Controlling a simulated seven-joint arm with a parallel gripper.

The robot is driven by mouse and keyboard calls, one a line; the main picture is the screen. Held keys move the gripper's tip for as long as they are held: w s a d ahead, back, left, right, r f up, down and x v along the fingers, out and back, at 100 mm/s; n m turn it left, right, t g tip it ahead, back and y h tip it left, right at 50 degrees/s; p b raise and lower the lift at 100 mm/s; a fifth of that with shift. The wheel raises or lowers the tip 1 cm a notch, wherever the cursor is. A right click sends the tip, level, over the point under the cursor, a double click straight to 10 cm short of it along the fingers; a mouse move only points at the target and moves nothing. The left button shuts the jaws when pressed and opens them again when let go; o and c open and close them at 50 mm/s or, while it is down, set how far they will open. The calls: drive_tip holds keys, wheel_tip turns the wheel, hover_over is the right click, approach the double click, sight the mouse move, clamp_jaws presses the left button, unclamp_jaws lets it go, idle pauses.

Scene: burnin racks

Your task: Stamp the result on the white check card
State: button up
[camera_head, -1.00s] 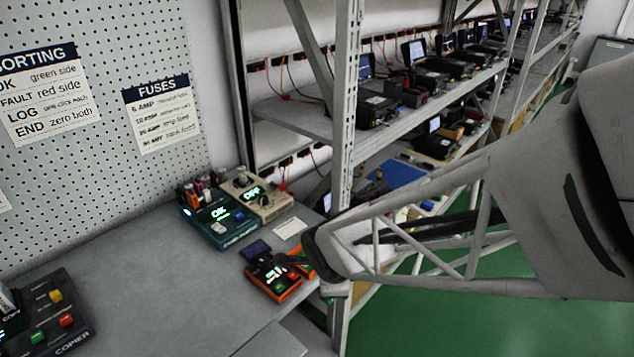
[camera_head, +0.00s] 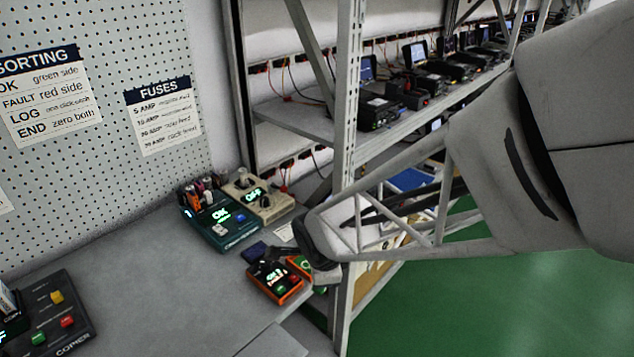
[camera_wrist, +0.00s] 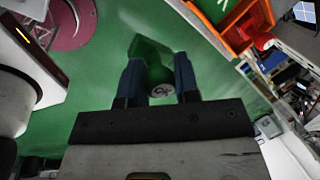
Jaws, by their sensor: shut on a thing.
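My gripper's two blue fingers (camera_wrist: 158,78) are shut on a green stamp (camera_wrist: 157,72) in the wrist view. The stamp's pale round face reads OK and shows between the fingers. In the head view my gripper (camera_head: 322,268) is at the right end of the bench, beside an orange-framed holder (camera_head: 296,262) with something green in it. This holder also shows at the top right of the wrist view (camera_wrist: 232,38). The white check card appears to be the small white card (camera_head: 284,233) behind the orange device, partly hidden by my arm.
A copier box (camera_head: 48,315) is front left. A rack post (camera_head: 346,110) stands close to my arm. The bench middle is clear.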

drive_tip(key=w+a+r+n+g+y, duration=0.1)
drive_tip(key=w+a+n, duration=0.6)
drive_tip(key=w+a, duration=0.9)
drive_tip(key=shift+w+a+r+n+g+y, duration=0.3)
drive_tip(key=shift+a+r+n, duration=0.1)
drive_tip(key=shift+a+r, duration=0.25)
drive_tip(key=shift+d, duration=0.1)
drive_tip(key=shift+f, duration=0.1)
drive_tip(key=shift+s+d+x, duration=0.15)
drive_tip(key=shift+x, duration=0.8)
drive_tip(key=shift+s+d+x, duration=0.15)
drive_tip(key=shift+x, duration=0.75)
drive_tip(key=shift+s+d+x, duration=0.15)
drive_tip(key=shift+x, duration=0.8)
drive_tip(key=shift+f, duration=0.65)
drive_tip(key=shift+r, duration=0.1)
drive_tip(key=w+a+v, duration=0.1)
drive_tip(key=v, duration=0.5)
drive_tip(key=shift+r, duration=0.5)
drive_tip(key=shift+d, duration=0.1)
drive_tip(key=w+d+f, duration=0.1)
drive_tip(key=w+d, duration=0.7)
drive_tip(key=d, duration=0.1)
drive_tip(key=shift+w+d, duration=0.25)
drive_tip(key=shift+w, duration=0.05)
